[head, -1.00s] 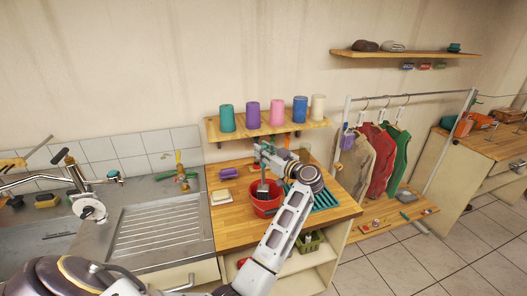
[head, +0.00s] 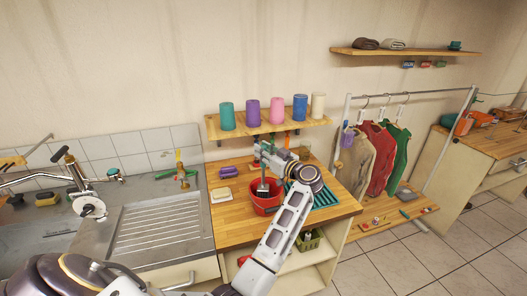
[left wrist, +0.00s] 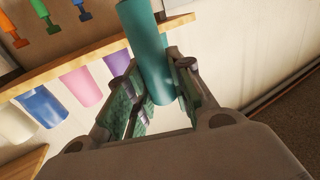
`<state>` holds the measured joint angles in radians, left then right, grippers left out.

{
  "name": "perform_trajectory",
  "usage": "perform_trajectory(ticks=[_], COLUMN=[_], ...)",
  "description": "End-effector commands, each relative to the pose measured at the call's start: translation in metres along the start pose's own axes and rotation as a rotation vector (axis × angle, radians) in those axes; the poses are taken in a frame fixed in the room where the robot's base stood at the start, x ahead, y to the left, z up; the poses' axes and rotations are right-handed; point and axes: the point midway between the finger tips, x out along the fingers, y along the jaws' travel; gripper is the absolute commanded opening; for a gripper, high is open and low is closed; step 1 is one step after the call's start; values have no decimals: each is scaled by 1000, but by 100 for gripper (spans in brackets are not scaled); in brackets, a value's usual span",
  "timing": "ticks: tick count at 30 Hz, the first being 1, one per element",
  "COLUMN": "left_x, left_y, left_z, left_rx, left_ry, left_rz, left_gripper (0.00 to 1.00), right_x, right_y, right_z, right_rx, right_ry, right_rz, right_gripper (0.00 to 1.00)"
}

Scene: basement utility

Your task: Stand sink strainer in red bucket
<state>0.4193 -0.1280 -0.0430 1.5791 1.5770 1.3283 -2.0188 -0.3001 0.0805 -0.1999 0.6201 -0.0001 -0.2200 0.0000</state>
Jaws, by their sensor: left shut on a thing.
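The red bucket (head: 262,207) stands on the wooden counter, right of the sink. My left gripper (head: 263,152) is above the bucket and shut on the sink strainer. The strainer's grey lower part (head: 263,188) hangs upright at the bucket's mouth, partly inside it. I cannot tell whether it touches the bucket's bottom. In the left wrist view a teal cylinder (left wrist: 148,50), seemingly the strainer's handle, lies between the fingers (left wrist: 160,95). My right gripper is not in view.
A teal rack (head: 325,193) lies right of the bucket, partly behind my arm. A purple item (head: 228,171) and a pale block (head: 220,195) lie to its left. A wall shelf (head: 245,131) with several coloured cups is above. The counter's front left is clear.

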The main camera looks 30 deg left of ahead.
Motion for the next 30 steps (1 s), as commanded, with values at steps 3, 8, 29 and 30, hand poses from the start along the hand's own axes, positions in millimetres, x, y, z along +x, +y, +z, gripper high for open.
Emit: perform_trajectory(ticks=[3, 8, 29, 30], left_x=[0, 0, 0, 0], left_y=[0, 0, 0, 0], left_z=[0, 0, 0, -2], left_rx=[-1, -1, 0, -1], left_ry=[1, 1, -1, -1], left_rz=[0, 0, 0, 0], left_gripper=[0, 0, 48, 48], right_x=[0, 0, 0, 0], right_y=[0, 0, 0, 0], right_z=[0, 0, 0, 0], right_rx=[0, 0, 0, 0], right_ry=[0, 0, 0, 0], right_rz=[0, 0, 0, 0], right_gripper=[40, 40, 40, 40])
